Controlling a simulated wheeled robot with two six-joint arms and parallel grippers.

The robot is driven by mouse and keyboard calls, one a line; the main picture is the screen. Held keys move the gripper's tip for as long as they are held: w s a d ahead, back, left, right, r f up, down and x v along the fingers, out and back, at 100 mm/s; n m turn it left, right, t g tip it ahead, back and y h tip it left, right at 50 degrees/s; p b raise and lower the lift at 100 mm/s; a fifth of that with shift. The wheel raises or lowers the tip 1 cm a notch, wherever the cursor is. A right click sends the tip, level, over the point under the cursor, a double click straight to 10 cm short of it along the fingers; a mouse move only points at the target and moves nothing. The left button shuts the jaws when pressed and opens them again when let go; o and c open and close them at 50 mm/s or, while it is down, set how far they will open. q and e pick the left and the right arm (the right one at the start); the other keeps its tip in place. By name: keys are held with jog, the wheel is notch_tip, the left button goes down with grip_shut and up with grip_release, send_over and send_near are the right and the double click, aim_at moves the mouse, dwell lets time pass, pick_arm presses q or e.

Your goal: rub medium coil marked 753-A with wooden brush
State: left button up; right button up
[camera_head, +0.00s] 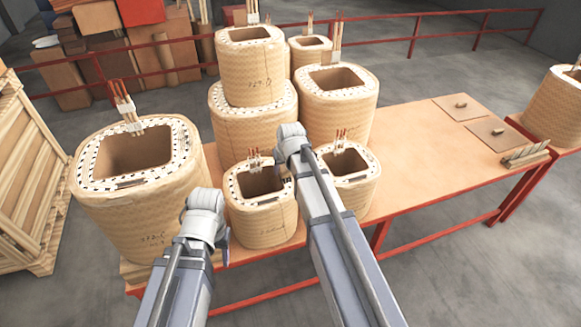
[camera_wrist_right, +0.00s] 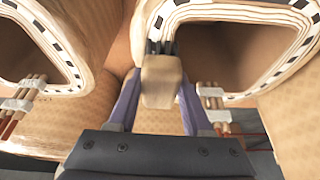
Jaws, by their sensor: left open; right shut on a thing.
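My right gripper (camera_wrist_right: 158,88) is shut on a small wooden block with dark bristles, the wooden brush (camera_wrist_right: 161,78). The bristles are close to a coil rim (camera_wrist_right: 178,15); I cannot tell whether they touch. In the head view the right arm hides the brush. Two mid-sized coils stand at the table's middle: one (camera_head: 240,125) under a coil marked 729-D (camera_head: 262,83), the other (camera_head: 350,115) behind my right arm. I cannot read 753-A on any coil. My left gripper (camera_head: 208,215) is open, in front of the large left coil, its fingers mostly hidden.
The large coil (camera_head: 125,215) at left seems marked 372-C. Two small coils (camera_head: 262,215) (camera_head: 358,190) stand at the front. The table's right half (camera_head: 425,165) is mostly clear, with two flat plates (camera_head: 465,107) (camera_head: 498,133) and a pegged rack (camera_head: 525,158). Upright leads rise from the coils.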

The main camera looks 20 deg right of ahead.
jog(key=shift+a, duration=0.25)
jog(key=shift+w+f, duration=0.1)
jog(key=shift+w, duration=0.5)
jog(key=shift+d, duration=0.1)
jog(key=shift+w+d, duration=0.1)
jog(key=shift+d, duration=1.85)
jog(key=shift+w, duration=0.65)
jog(key=shift+a, duration=0.1)
